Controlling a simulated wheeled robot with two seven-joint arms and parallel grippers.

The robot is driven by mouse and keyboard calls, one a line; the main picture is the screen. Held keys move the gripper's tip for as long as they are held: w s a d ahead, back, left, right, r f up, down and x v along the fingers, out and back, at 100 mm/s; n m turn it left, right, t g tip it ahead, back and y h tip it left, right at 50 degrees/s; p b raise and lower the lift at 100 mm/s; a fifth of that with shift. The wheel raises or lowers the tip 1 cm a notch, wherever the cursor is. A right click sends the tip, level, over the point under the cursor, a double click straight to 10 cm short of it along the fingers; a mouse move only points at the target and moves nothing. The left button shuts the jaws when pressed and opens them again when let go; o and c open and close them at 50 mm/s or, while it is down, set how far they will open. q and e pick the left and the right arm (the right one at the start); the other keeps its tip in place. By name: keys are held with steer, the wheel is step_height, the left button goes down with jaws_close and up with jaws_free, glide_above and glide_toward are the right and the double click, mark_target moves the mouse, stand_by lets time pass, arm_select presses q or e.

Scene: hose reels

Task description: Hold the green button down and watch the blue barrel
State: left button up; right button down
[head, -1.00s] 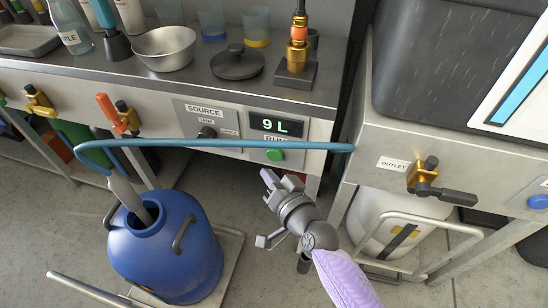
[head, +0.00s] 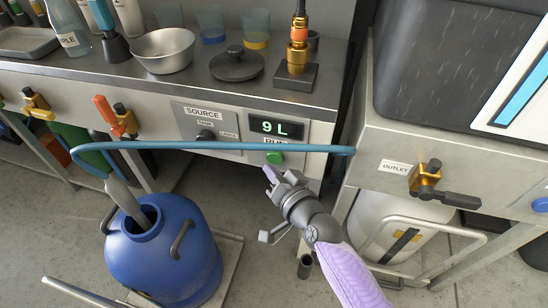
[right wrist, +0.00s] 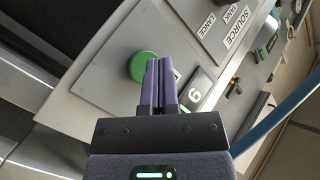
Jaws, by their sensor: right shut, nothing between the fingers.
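The green button (head: 275,158) is on the front panel of the counter, below a display (head: 277,126) that reads 9 L. My right gripper (head: 270,173) is shut and empty, with its fingertips just below the button. In the right wrist view the purple fingertips (right wrist: 161,65) overlap the right edge of the green button (right wrist: 141,67); I cannot tell whether they touch it. The blue barrel (head: 165,262) stands upright on a low trolley at the lower left. A grey nozzle (head: 124,197) on the blue hose goes into its open mouth. The barrel's inside is dark. My left gripper is not in view.
The blue hose (head: 215,146) crosses in front of the panel, just above the button. A SOURCE selector (head: 206,135) is left of the button. An outlet valve (head: 428,180) sticks out at the right. Bowls and cups stand on the counter.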

stand_by(0.5)
steer(key=shift+w, duration=0.1)
stand_by(0.7)
steer(key=shift+w+d, duration=0.15)
steer(key=shift+w, duration=0.2)
steer(key=shift+w+d+b, duration=0.15)
steer(key=shift+w+b, duration=0.3)
stand_by(0.7)
stand_by(0.5)
stand_by(1.0)
